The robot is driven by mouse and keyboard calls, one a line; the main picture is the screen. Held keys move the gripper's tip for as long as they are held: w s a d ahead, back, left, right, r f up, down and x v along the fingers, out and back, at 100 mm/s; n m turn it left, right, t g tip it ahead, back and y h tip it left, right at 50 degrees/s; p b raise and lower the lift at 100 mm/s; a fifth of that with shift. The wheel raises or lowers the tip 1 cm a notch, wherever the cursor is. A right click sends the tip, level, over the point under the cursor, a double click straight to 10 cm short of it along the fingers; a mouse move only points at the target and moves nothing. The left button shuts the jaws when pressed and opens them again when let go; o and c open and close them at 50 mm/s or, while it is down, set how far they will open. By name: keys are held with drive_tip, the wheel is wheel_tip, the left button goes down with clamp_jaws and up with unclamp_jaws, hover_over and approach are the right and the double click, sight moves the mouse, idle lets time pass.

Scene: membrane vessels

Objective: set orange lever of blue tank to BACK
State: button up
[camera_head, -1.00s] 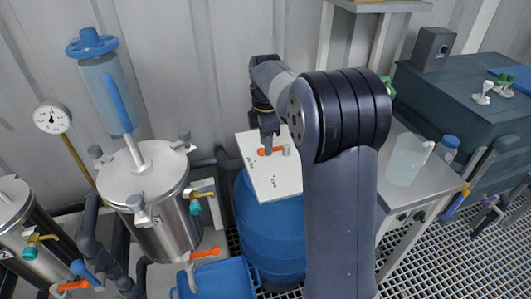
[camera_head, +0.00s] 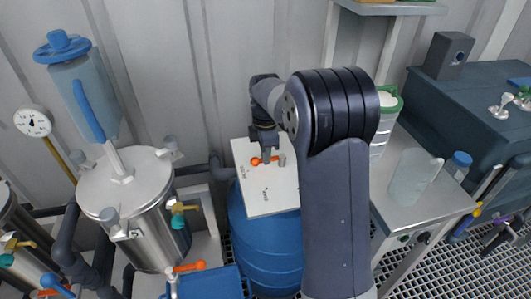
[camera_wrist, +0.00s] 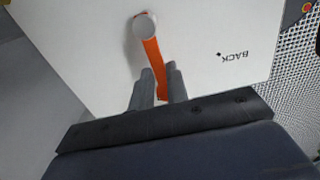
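The blue tank (camera_head: 268,250) stands in the middle of the head view with a white plate (camera_head: 275,203) over its top. The orange lever (camera_head: 257,161) lies on the plate, with a grey pivot knob at its right end. In the wrist view the orange lever (camera_wrist: 152,55) runs down from its round pivot to between my fingers. The word BACK (camera_wrist: 233,55) and a small dot are printed to the right of the lever, and the lever points away from that dot. My gripper (camera_wrist: 158,80) has one finger on each side of the lever's free end, closely against it.
A steel vessel (camera_head: 125,195) with another orange-handled valve (camera_head: 190,267) stands left of the tank. A steel table (camera_head: 420,190) with a clear beaker (camera_head: 409,177) is at right. My arm hides the tank's right side. A corrugated wall is behind.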

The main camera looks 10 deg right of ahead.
clamp_jaws()
drive_tip(key=shift+s+n, duration=0.1)
drive_tip(key=shift+n, duration=0.2)
drive_tip(key=n+p, duration=0.1)
drive_tip(key=s+n+p, duration=0.1)
drive_tip(key=n, duration=0.1)
drive_tip(key=shift+s+d, duration=0.15)
drive_tip(key=shift+s, duration=0.15)
drive_tip(key=n, duration=0.1)
drive_tip(key=s+n+p, duration=0.1)
drive_tip(key=n, duration=0.1)
drive_tip(key=shift+s+d+n, duration=0.1)
drive_tip(key=shift+d+n, duration=0.2)
drive_tip(key=shift+d, duration=0.05)
drive_tip(key=shift+s+d+n, duration=0.2)
drive_tip(key=shift+n, duration=0.45)
drive_tip(key=shift+s+d+n, duration=0.2)
drive_tip(key=shift+n, duration=0.45)
